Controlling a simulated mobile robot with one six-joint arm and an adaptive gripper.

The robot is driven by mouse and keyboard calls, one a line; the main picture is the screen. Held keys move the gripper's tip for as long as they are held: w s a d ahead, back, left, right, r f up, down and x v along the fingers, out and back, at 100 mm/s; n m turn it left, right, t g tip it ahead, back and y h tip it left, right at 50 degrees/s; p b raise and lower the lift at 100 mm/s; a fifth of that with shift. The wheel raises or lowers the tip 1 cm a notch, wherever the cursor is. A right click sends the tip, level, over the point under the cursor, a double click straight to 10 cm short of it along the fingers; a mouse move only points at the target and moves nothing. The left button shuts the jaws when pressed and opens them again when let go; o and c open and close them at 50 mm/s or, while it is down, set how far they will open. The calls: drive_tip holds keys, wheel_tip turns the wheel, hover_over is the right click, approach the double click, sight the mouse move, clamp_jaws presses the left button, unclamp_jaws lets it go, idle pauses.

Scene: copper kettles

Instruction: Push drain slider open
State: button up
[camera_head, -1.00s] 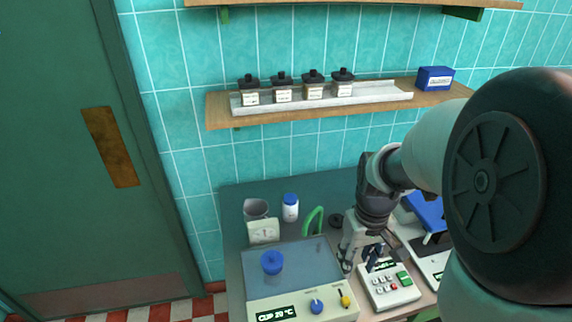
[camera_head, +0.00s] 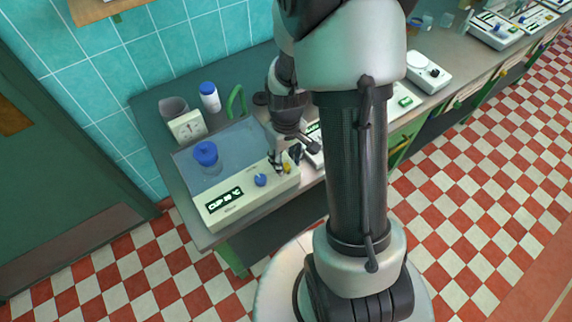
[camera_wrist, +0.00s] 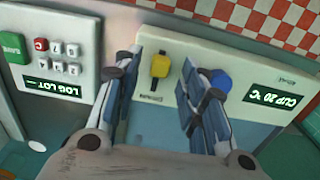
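The drain slider is a small yellow knob (camera_wrist: 160,66) in a slot on the pale front panel of the water bath (camera_head: 262,192). In the head view the yellow knob (camera_head: 287,169) is partly covered by my gripper (camera_head: 284,158). In the wrist view my gripper (camera_wrist: 161,56) is open, with one finger on each side of the yellow knob and visible gaps on both sides. I cannot tell how far above the panel the fingertips are. A blue dial (camera_wrist: 220,80) sits just right of the right finger, partly hidden by it.
A logging device with a keypad (camera_wrist: 60,55) stands beside the bath. A blue-capped vessel (camera_head: 206,155) sits in the bath. A small scale or timer (camera_head: 187,126), a white bottle (camera_head: 210,97) and a green loop (camera_head: 236,101) stand behind.

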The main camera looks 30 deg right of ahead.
drive_tip(key=shift+f, duration=1)
clamp_jaws()
